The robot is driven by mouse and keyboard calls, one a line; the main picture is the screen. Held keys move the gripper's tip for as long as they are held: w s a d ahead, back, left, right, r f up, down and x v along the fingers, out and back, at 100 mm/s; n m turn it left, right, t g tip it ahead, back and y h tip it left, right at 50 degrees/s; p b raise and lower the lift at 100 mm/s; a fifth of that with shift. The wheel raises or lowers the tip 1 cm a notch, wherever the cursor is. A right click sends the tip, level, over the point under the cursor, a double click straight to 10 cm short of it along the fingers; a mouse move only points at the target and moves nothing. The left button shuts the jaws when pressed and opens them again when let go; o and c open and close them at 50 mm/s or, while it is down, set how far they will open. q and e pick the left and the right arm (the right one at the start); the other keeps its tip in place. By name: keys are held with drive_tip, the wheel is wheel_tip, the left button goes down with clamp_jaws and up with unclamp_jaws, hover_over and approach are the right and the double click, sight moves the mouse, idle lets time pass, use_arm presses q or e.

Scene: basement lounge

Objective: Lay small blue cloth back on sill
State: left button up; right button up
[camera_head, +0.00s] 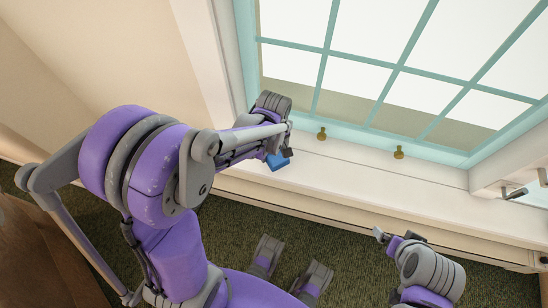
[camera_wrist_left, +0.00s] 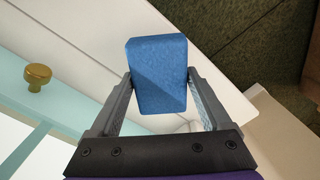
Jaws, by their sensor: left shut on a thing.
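The small blue cloth (camera_head: 278,161) is a compact block-like piece; it also shows in the left wrist view (camera_wrist_left: 158,75). My left gripper (camera_head: 282,152) is shut on it, with one finger on each side of the cloth in the left wrist view (camera_wrist_left: 160,92). The cloth is over the white sill (camera_head: 350,175) below the window; I cannot tell whether it touches the sill. My right gripper (camera_head: 390,237) is at the lower right of the head view, in front of the sill. I cannot tell if its jaws are open.
Two brass knobs (camera_head: 321,134) (camera_head: 398,152) stand along the teal window frame (camera_head: 350,129). A dark metal handle (camera_head: 516,193) is at the right end. Dark green carpet (camera_head: 345,250) lies below the sill. The sill between the cloth and the right end is clear.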

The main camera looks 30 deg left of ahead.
sight(274, 158)
use_arm(q)
drive_tip(key=shift+f+b, duration=0.35)
drive_tip(key=shift+f, duration=1.65)
drive_tip(key=shift+f, duration=0.1)
drive_tip(key=o, duration=1)
